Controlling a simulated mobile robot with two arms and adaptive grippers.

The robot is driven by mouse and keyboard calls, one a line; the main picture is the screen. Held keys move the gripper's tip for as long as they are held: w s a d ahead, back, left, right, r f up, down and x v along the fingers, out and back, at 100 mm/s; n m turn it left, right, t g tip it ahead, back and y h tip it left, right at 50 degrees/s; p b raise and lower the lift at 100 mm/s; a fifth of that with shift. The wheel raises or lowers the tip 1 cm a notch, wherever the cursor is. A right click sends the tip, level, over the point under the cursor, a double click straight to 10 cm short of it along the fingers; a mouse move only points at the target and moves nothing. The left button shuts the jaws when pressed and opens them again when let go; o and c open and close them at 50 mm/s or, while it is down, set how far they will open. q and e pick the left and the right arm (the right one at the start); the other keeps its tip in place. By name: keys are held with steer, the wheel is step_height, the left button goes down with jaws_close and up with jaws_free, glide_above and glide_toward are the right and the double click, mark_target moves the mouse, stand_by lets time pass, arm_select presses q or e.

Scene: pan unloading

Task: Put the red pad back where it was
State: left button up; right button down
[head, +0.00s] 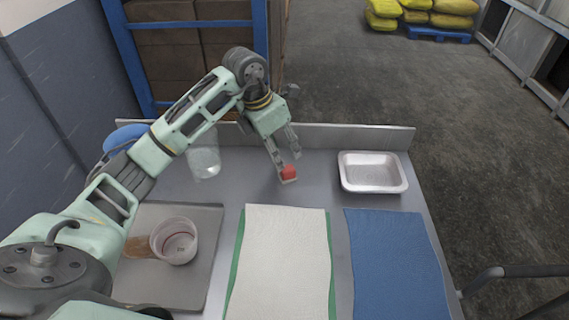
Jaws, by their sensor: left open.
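The only red thing in view is a small red piece (289,172), block-like and too small to tell more. It sits on the grey table in the upper middle of the head view. My left gripper (289,163) reaches down over it with its fingers apart, and the fingertips are right at the piece. I cannot tell whether they touch it. No larger red pad shows. My right gripper is not in view.
A white tray (372,172) stands right of the gripper. A white cloth (278,262) over a green one (238,262) and a blue cloth (397,262) lie in front. At left are a cup (174,241) on a grey board (185,287) and a clear container (204,160).

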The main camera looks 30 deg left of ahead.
arm_select(q)
steer(key=v, duration=0.5)
steer(key=shift+r+b, duration=0.1)
steer(key=shift+b, duration=0.2)
